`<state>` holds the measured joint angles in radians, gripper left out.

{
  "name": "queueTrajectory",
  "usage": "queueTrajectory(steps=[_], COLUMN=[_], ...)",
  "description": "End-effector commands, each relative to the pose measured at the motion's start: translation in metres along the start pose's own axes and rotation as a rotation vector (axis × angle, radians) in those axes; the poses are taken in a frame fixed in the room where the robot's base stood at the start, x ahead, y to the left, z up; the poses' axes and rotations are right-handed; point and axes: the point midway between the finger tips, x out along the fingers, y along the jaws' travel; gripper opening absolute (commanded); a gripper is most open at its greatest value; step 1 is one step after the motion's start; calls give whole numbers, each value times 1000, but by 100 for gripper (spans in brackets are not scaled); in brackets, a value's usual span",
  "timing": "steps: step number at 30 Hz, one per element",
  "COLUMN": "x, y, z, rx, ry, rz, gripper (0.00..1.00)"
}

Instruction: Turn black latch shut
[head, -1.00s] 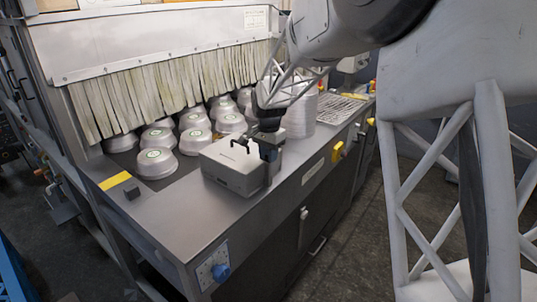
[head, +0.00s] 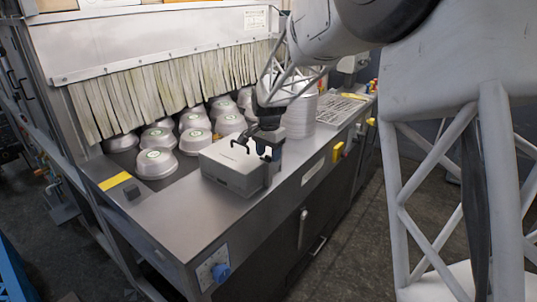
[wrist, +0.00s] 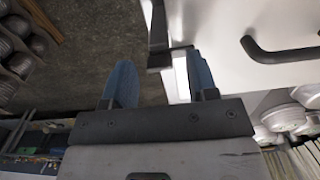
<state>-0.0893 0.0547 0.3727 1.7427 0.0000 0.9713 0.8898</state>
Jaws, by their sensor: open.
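The black latch (wrist: 158,42) shows in the wrist view as a dark bar at the edge of the pale box. My gripper (wrist: 158,62) is open, with one blue finger on each side of the latch's end. I cannot tell whether either finger touches it. In the head view my gripper (head: 268,150) is at the right side of the pale metal box (head: 232,172), near its top edge. The latch is hard to make out there. A black handle (wrist: 280,50) stands on the box top, to the right of the fingers in the wrist view.
The box sits on a steel counter (head: 185,215). Several silver pans (head: 157,163) stand left of and behind it, before a strip curtain (head: 165,92). A stack of round pans (head: 300,115) is close behind my gripper.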

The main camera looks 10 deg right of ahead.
Motion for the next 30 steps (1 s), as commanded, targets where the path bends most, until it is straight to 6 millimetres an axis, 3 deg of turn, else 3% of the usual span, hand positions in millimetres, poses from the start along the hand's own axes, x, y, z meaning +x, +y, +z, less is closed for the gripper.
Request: queueTrajectory(steps=[18, 30], x=[-66, -73], y=[0, 0], z=[0, 0], rx=[0, 0], ry=[1, 0], rz=[-1, 0], gripper=[53, 53])
